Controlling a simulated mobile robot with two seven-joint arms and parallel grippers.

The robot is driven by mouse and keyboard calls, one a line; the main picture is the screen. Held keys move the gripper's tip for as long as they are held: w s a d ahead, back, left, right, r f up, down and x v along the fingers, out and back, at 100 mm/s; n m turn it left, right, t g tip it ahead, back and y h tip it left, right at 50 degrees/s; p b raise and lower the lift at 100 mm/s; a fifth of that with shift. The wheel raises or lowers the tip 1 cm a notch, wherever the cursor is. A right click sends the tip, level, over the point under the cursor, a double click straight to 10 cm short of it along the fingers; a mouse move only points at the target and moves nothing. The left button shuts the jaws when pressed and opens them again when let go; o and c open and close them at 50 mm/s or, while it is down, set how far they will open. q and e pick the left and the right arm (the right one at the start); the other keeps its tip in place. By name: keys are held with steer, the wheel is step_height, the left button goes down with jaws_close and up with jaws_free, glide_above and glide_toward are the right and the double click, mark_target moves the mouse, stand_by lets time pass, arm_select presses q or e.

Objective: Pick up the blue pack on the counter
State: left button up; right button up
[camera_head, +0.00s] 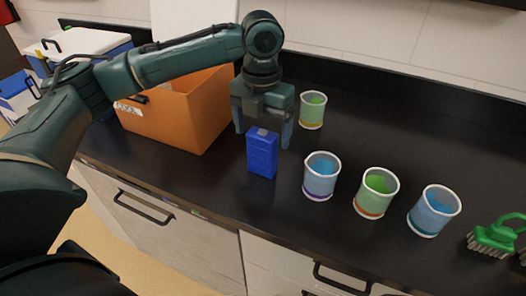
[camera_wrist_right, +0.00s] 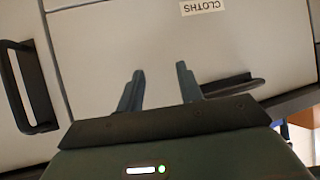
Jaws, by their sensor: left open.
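The blue pack (camera_head: 262,157) stands upright on the black counter (camera_head: 335,228), near its front edge. My left gripper (camera_head: 262,138) points down over the pack. Its fingers are spread, one to each side of the pack's top, and the body of the gripper is above it. I cannot tell whether either finger touches the pack. My right gripper (camera_wrist_right: 158,82) shows in the right wrist view with its fingers apart and nothing between them. It faces a pale cabinet front, and the pack is not in that view.
An orange bin (camera_head: 185,118) stands left of the pack. Right of it stand a blue cup (camera_head: 320,177), a green cup (camera_head: 375,195) and another blue cup (camera_head: 433,212). A green cup (camera_head: 312,108) is behind. A green brush (camera_head: 492,238) lies far right.

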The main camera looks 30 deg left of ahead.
mark_target(263, 149)
arm_select(q)
steer(key=shift+w+f, duration=0.1)
steer(key=shift+f, duration=3.1)
steer(key=shift+c, duration=0.3)
steer(key=shift+r, duration=0.1)
steer(key=c, duration=1.1)
